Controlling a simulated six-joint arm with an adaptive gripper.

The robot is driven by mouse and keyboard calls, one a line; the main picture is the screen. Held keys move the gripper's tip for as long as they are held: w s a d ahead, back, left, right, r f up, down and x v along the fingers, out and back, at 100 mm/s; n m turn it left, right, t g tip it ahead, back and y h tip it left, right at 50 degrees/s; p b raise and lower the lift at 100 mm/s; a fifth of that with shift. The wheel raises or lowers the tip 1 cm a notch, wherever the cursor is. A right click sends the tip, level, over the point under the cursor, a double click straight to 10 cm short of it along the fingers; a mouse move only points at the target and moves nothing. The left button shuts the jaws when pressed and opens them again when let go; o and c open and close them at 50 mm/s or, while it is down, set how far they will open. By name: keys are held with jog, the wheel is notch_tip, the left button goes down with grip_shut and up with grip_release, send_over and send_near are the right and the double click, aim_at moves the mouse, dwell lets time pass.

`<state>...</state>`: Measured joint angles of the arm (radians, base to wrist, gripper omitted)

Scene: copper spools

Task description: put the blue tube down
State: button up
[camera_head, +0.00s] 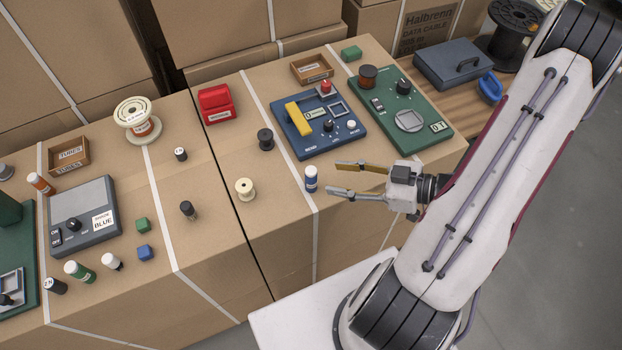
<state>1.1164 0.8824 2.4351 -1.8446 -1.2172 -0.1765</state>
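The blue tube (311,179), with a white band and a pale top, stands upright on the cardboard box top, close to a white tape strip. My gripper (332,177) is open, its two fingers spread wide and pointing left towards the tube. The tube is just beyond the fingertips and appears apart from them. Nothing shows between the fingers.
A blue device (317,125) with a yellow handle and a green device (400,108) stand behind the gripper. Bare cardboard lies in front of the tube.

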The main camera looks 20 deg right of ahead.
aim_at(316, 176)
jog(key=shift+w+a, duration=0.1)
jog(key=shift+w, duration=0.05)
jog(key=shift+x, duration=1.15)
jog(key=shift+a, duration=0.1)
jog(key=shift+x, duration=2.5)
jog(key=shift+a+r, duration=0.1)
jog(key=shift+c, duration=0.5)
grip_shut()
